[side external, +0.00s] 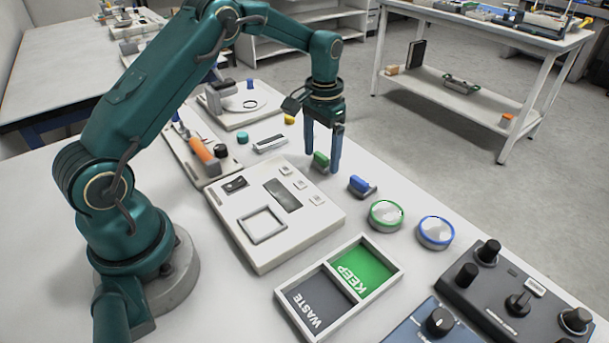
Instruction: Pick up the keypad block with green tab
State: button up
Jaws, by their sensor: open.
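A small block with green on it (320,163) lies on the white table just behind the large white panel. Keypad detail on it is too small to make out. My gripper (322,157) points down over it, open, with its blue fingers apart. In the picture the green block shows between the fingertips. I cannot tell whether the fingers touch it. A similar small block with a blue end (362,187) lies to the right, apart from the fingers.
The white panel (250,250) with a square frame lies left of the blocks. A tray with green KEEP (375,268) and grey WASTE (312,308) compartments is in front. Green-rimmed (386,214) and blue-rimmed (435,233) round dishes stand right. A dark knob box (500,300) fills the front right.

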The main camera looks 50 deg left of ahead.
grip_shut()
